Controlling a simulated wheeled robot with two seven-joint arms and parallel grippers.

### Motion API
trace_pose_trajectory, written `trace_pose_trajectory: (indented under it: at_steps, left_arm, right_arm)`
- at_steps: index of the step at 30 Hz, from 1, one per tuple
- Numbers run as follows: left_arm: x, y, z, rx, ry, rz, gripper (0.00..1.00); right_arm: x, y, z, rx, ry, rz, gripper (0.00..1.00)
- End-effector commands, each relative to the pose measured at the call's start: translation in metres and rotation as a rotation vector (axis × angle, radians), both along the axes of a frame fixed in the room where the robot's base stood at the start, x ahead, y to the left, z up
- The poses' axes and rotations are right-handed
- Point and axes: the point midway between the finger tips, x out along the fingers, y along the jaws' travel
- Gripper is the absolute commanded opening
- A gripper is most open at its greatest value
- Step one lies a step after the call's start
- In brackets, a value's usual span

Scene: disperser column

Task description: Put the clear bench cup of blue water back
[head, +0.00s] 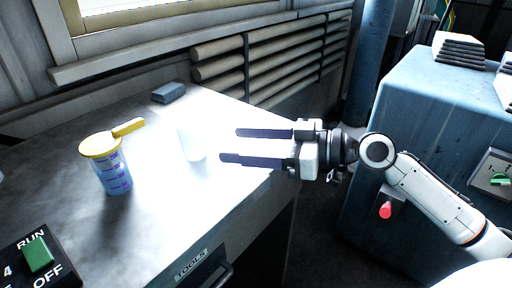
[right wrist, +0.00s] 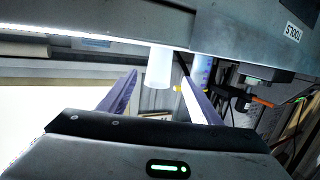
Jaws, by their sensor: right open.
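A clear cup of blue water (head: 115,178) with purple marks stands upright on the left of the bench, a yellow piece with a handle over its top. It also shows in the right wrist view (right wrist: 203,68), partly behind a finger. A white cup-like cylinder (head: 192,141), washed out by glare, stands between it and my right gripper. In the right wrist view this cylinder (right wrist: 159,66) appears between the fingertips. My right gripper (head: 229,145) is open and empty, its fingers pointing left, to the right of the white cylinder and apart from it. My left gripper is out of view.
The grey bench (head: 150,240) has a drawer labelled TOOLS (head: 190,265). A blue-grey block (head: 168,93) lies at its back. A RUN/OFF switch box (head: 38,255) sits at front left. A blue cabinet (head: 415,110) with a red knob stands right. Bench around the cup is clear.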

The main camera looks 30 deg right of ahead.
Motion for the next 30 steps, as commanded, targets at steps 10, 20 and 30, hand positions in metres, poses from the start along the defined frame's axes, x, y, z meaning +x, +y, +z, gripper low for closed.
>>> trace_pose_trajectory:
  at_steps: [10, 20, 30]
  left_arm:
    - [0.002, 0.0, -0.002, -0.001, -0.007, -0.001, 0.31]
    - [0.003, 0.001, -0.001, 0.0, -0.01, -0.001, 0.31]
    - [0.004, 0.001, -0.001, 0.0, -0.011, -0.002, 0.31]
  right_arm:
    - [-0.02, -0.018, 0.004, -0.001, -0.001, 0.0, 0.58]
    - [-0.02, -0.019, 0.005, 0.0, 0.0, 0.0, 0.58]
    - [-0.02, -0.019, 0.004, 0.001, -0.001, 0.0, 0.58]
